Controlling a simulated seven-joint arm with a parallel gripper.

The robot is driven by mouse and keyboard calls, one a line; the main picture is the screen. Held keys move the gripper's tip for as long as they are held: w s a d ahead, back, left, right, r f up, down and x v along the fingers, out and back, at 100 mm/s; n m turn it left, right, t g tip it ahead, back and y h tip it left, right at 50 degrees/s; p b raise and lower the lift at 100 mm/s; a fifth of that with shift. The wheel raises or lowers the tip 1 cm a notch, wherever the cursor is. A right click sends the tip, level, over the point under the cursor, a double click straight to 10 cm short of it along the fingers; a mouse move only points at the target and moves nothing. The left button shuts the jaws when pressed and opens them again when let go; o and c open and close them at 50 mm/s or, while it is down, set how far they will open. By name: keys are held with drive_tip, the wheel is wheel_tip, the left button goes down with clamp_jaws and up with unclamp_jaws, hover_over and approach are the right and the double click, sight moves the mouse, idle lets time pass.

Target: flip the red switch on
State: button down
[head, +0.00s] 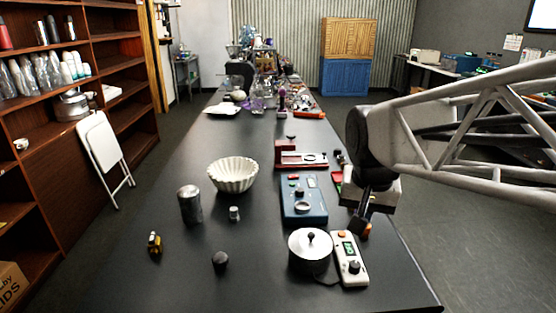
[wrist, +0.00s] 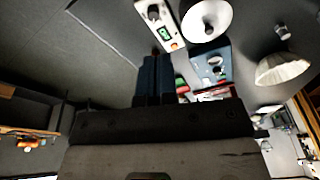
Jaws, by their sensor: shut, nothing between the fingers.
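My gripper (head: 357,228) is shut and empty, pointing down at the right side of the table near the top end of a white control unit (head: 351,262). This unit has a green display, a dark knob and an orange-red part (head: 341,233) at its far end, close to my fingertips. In the wrist view my shut fingers (wrist: 156,62) are beside the unit (wrist: 160,22) and its orange-red part (wrist: 174,46); contact cannot be told. A blue box (head: 304,210) has small red marks on top. Which red part is the switch, and its position, I cannot tell.
A silver lidded pot (head: 310,250) stands left of the control unit. A red-brown device (head: 301,158), white fluted bowl (head: 233,174), grey canister (head: 190,204) and small dark knob (head: 220,261) are on the black table (head: 120,285). The table's front left is mostly free.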

drive_tip(key=w+a+r+m, duration=0.1)
drive_tip(key=w+r+m, duration=0.2)
drive_tip(key=w, duration=1)
drive_tip(key=m+g+h, duration=0.1)
drive_tip(key=m+g, duration=0.1)
drive_tip(key=m, duration=0.9)
hover_over(297, 176)
drive_tip(key=a, duration=0.2)
wheel_tip(297, 176, down, 8)
drive_tip(key=shift+w+f, duration=0.2)
drive_tip(key=shift+f, duration=0.25)
drive_tip(key=shift+d+f, duration=0.1)
drive_tip(key=shift+f, duration=0.1)
drive_tip(key=f, duration=0.4)
drive_tip(key=d+f, duration=0.1)
drive_tip(key=f, duration=0.8)
drive_tip(key=shift+d+f, duration=0.25)
drive_tip(key=shift+d, duration=0.1)
